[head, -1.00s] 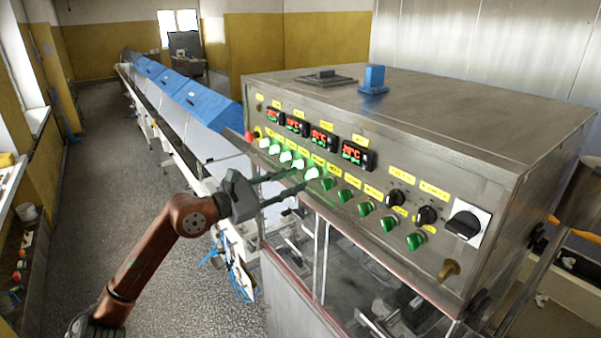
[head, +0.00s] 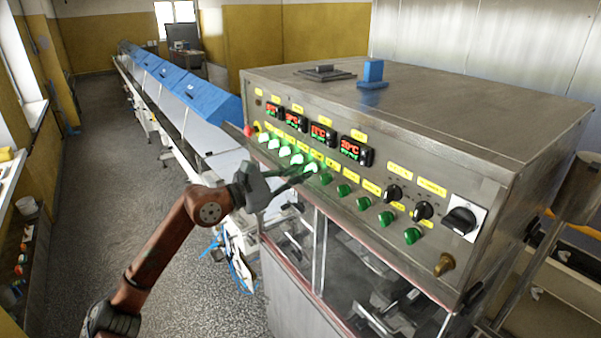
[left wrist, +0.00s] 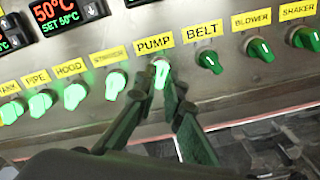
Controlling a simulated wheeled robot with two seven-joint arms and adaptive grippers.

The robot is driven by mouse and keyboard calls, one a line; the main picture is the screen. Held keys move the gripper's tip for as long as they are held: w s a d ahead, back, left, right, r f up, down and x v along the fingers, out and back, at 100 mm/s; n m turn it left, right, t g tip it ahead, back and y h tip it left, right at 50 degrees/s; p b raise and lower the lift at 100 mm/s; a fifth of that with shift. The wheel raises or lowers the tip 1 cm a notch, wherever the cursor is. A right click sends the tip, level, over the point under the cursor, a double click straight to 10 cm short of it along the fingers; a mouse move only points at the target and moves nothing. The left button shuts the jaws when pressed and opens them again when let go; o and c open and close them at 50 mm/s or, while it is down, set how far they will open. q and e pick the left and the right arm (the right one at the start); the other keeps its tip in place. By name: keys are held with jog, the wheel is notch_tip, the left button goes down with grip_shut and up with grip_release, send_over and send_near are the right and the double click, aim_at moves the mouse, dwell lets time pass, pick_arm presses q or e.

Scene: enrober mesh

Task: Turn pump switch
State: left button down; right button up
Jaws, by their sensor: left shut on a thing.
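The pump switch (left wrist: 161,74) is a small green knob under the yellow PUMP label (left wrist: 154,43) in the left wrist view. It glows brightly, and its grip stands nearly upright in that picture. In the head view the lit pump switch (head: 311,168) sits in the sloping row of knobs on the steel panel. My left gripper (left wrist: 157,82) has one dark finger on each side of the knob and is shut on it. In the head view my left gripper (head: 306,175) reaches to the panel from the left. The fingers partly cover the knob's lower edge. My right gripper is not in view.
The unlit belt switch (left wrist: 210,62) is close on the right, with blower (left wrist: 260,49) and shaker (left wrist: 306,39) beyond. A lit switch (left wrist: 116,84) is close on the left. Red displays (head: 324,134) are above; a red-edged glass guard (head: 340,235) is below.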

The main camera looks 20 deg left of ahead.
pick_arm(q)
jog(key=shift+r, duration=0.1)
jog(key=shift+n, duration=0.5)
jog(key=n, duration=0.4)
jog(key=shift+r+n+p, duration=0.1)
jog(key=shift+n+p, duration=0.25)
jog(key=shift+n, duration=0.05)
jog(key=n+p, duration=0.1)
jog(key=n, duration=0.2)
jog(key=shift+r, duration=0.1)
jog(key=shift+n+p, duration=0.65)
jog(key=shift+n, duration=0.95)
